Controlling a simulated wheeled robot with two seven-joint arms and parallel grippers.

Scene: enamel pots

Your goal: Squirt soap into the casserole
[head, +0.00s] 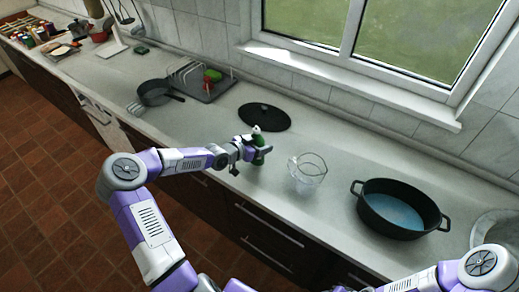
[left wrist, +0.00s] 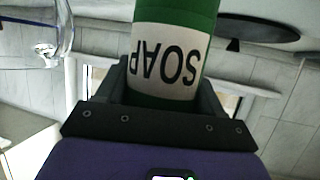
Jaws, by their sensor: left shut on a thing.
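The soap bottle (head: 259,157) is green with a white top and stands upright at the counter's front part. In the left wrist view the bottle (left wrist: 172,60) fills the middle, its SOAP label upside down. My left gripper (head: 254,150) is shut around the bottle's body. Whether its base touches the counter is hard to tell. The casserole (head: 378,225) is a black two-handled pot, open, blue inside, to the right of the bottle and apart from it. My right gripper is out of view; only part of that arm shows at lower right.
A clear glass jug (head: 306,176) stands between bottle and casserole. A black lid (head: 264,117) lies behind the bottle. A dark pan (head: 155,92) and a dish rack (head: 205,87) are farther left. A sink (head: 494,228) is at the right.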

